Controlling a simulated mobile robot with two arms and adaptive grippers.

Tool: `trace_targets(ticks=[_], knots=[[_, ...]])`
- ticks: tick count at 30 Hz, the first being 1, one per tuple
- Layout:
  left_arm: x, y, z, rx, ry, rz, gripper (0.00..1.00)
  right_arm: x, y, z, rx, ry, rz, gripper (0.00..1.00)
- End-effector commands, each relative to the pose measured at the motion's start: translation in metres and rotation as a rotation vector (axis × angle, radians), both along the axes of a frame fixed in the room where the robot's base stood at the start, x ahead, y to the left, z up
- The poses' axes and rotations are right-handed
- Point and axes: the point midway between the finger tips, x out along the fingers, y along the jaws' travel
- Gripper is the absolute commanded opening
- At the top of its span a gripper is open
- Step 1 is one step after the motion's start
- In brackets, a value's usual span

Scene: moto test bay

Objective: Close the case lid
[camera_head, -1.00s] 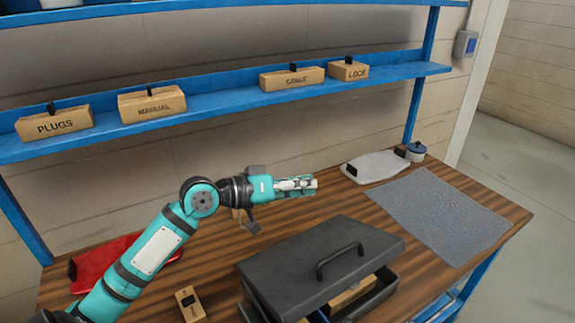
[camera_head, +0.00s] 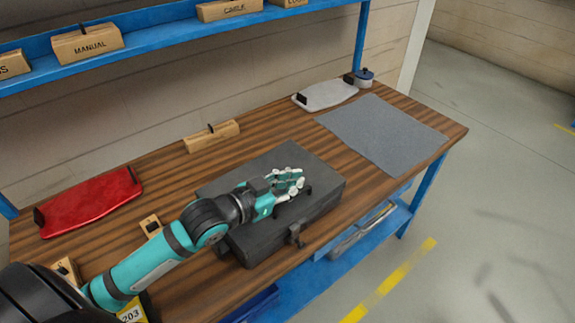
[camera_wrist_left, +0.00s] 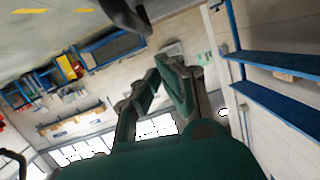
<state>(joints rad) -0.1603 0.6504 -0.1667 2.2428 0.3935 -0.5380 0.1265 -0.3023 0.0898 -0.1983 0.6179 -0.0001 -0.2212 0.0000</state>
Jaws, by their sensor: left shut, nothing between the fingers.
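The dark grey case (camera_head: 318,205) lies on the wooden workbench in the head view. Its lid (camera_head: 290,160) is down on the body, with no visible gap along the front edge. A latch (camera_head: 296,235) shows on the front side. My left gripper (camera_head: 298,182) is over the lid beside the handle, shut and empty. It covers part of the handle, and I cannot tell whether it touches the lid. In the left wrist view the fingers (camera_wrist_left: 165,75) show close up, with no case in sight. My right gripper is not in view.
A red panel (camera_head: 92,203) lies at the bench's left and a grey-white panel (camera_head: 325,94) at the back. A grey mat (camera_head: 385,132) covers the right end. A blue shelf (camera_head: 150,38) runs above.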

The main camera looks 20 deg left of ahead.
Motion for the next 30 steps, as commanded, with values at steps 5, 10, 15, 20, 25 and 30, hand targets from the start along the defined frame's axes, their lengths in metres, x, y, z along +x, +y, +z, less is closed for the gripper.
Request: trace_targets(ticks=[5,10,15,20,25,30], knots=[[-0.003,-0.008,-0.016,-0.006,0.002,0.000,0.00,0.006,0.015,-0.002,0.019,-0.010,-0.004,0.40],[-0.005,-0.011,-0.024,-0.006,0.003,-0.001,0.00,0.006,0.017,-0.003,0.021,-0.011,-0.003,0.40],[-0.005,-0.012,-0.026,-0.005,0.004,0.000,0.00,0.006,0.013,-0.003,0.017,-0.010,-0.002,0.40],[-0.005,-0.012,-0.027,-0.006,0.005,0.000,0.00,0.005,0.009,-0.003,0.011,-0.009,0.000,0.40],[-0.005,-0.012,-0.027,-0.006,0.006,0.000,0.00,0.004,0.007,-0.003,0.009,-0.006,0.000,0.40],[-0.004,-0.011,-0.021,-0.006,0.007,0.000,0.00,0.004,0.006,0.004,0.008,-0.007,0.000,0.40]])
